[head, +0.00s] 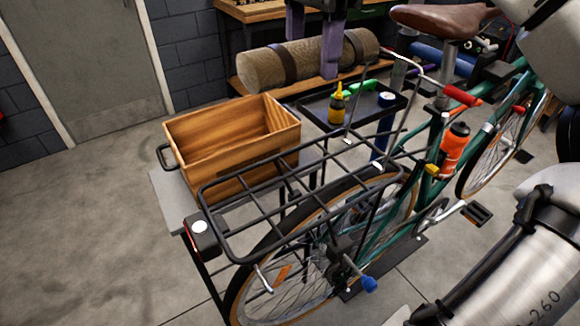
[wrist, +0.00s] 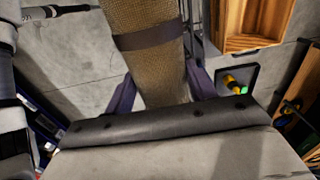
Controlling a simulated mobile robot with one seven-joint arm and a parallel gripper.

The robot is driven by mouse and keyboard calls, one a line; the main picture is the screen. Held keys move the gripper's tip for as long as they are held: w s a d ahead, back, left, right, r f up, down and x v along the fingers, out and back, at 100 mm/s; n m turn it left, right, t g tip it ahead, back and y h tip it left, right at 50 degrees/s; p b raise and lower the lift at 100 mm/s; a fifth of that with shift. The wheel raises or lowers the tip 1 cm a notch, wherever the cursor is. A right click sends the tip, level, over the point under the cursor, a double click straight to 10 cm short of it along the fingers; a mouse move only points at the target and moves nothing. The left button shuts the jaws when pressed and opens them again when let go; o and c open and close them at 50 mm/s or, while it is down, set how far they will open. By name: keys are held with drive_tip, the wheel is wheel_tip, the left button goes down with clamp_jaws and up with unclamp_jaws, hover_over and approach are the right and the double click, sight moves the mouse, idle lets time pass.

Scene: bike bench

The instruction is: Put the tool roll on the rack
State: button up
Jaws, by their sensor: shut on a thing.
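The tool roll (head: 270,66) is a thick tan burlap cylinder with dark straps. It lies roughly level in the head view, beyond the bike and in front of the wooden bench. My gripper (head: 316,58) has purple fingers shut on the roll, one finger on each side of it. In the wrist view the roll (wrist: 150,65) sits between the fingers (wrist: 160,92), with its far end out of frame. The rack (head: 290,192) is a black wire carrier over the bike's rear wheel. It is empty and apart from the roll.
An open wooden crate (head: 212,155) stands on a grey stand left of the rack. A dark tray (head: 352,118) with a yellow bottle (head: 337,104) and other small items lies between roll and rack. The brown saddle (head: 440,17) rises at the right. Floor at left is clear.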

drive_tip(key=shift+f+b, duration=0.4)
drive_tip(key=shift+f, duration=0.05)
drive_tip(key=b, duration=0.3)
hover_over(305, 180)
wheel_tip(305, 180, down, 15)
drive_tip(key=shift+r, duration=0.1)
drive_tip(key=shift+f, duration=2.1)
drive_tip(key=shift+f+b, duration=0.15)
drive_tip(key=shift+b, duration=0.15)
drive_tip(key=o, duration=1.2)
wheel_tip(305, 180, up, 12)
drive_tip(key=shift+p, duration=0.4)
